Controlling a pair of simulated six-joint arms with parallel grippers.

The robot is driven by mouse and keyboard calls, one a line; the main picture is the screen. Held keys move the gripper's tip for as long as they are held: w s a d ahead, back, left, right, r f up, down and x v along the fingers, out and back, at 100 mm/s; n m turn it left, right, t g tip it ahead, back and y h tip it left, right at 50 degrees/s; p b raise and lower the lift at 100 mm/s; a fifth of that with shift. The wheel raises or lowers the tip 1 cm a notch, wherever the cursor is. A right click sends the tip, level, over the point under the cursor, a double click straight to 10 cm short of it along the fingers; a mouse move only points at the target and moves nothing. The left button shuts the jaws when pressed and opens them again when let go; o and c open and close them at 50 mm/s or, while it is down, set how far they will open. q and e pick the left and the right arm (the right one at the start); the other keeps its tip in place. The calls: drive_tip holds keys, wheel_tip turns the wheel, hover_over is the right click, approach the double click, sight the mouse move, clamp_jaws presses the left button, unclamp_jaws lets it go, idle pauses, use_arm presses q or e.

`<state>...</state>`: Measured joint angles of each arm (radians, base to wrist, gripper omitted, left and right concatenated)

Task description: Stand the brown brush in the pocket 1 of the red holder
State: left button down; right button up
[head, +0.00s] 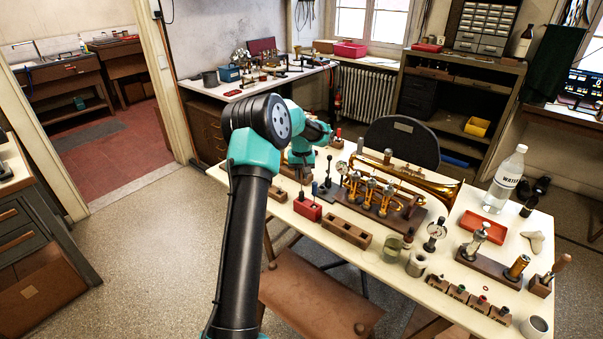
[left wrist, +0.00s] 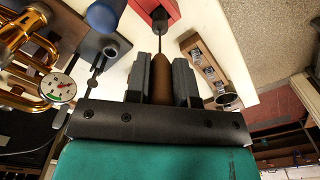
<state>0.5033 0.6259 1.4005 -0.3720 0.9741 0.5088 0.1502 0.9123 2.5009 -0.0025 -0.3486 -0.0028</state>
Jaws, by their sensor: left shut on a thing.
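My left gripper (head: 302,172) is over the near-left part of the table, just above the red holder (head: 308,209). In the left wrist view its two dark fingers (left wrist: 161,82) are shut on the brown brush (left wrist: 161,76). The brush's brown handle lies between the fingers, and its thin dark end points at the red holder (left wrist: 172,10). The end overlaps the holder in that view; I cannot tell whether it is inside a pocket. The arm and gripper mostly hide the brush in the head view. My right gripper is not in view.
A wooden block with holes (head: 346,232) stands right of the holder. A dark stand with an upright black handle (head: 328,180) is close behind. The brass horn (head: 425,183) and its valve block (head: 380,203) lie further right. A water bottle (head: 507,180) stands at the right.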

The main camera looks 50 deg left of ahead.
sight(302, 180)
use_arm(q)
drive_tip(key=shift+f, duration=2.05)
drive_tip(key=c, duration=0.9)
unclamp_jaws()
wheel_tip(302, 180, up, 17)
drive_tip(key=shift+r, duration=0.2)
idle(0.3)
